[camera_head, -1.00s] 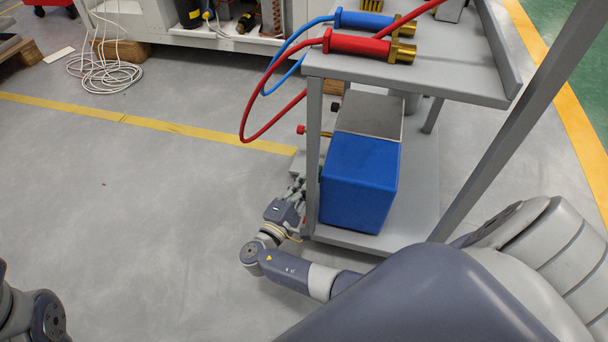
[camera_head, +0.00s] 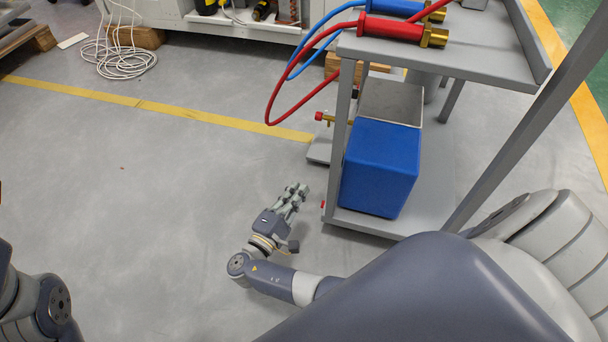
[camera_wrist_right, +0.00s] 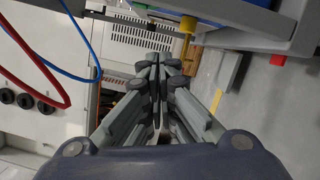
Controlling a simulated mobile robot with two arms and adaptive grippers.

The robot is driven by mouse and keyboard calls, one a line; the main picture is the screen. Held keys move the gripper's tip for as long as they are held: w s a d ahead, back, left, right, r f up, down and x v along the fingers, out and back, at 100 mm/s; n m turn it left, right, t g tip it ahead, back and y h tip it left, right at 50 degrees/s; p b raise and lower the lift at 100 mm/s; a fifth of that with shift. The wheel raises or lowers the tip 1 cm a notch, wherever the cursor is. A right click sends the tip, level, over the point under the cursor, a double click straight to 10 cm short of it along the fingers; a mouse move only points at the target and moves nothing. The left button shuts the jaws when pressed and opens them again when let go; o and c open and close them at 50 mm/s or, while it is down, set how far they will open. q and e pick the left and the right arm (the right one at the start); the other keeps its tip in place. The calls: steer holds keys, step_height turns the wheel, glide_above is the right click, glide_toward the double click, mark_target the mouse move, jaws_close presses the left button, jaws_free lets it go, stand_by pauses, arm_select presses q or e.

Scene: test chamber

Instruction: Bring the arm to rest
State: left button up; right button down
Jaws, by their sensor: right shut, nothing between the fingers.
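My right gripper (camera_head: 291,198) is in the head view, low over the floor, to the left of the grey cart. Its fingers are together with nothing between them, and they point up and slightly right in the picture. In the right wrist view the closed fingers (camera_wrist_right: 158,75) show in the middle, also empty. A strip of floor separates the gripper from the cart. On the left edge of the head view, part of my left arm shows, but its gripper is not visible.
The grey cart (camera_head: 465,55) carries red (camera_head: 395,28) and blue cylinders with hanging hoses. A blue box (camera_head: 380,168) sits on its lower shelf. A valve with a red knob (camera_head: 319,116) sticks out at the cart's left. A white cable coil (camera_head: 120,58) lies far left.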

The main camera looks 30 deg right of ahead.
steer(key=shift+s+a, duration=0.2)
steer(key=shift+a, duration=0.15)
stand_by(0.3)
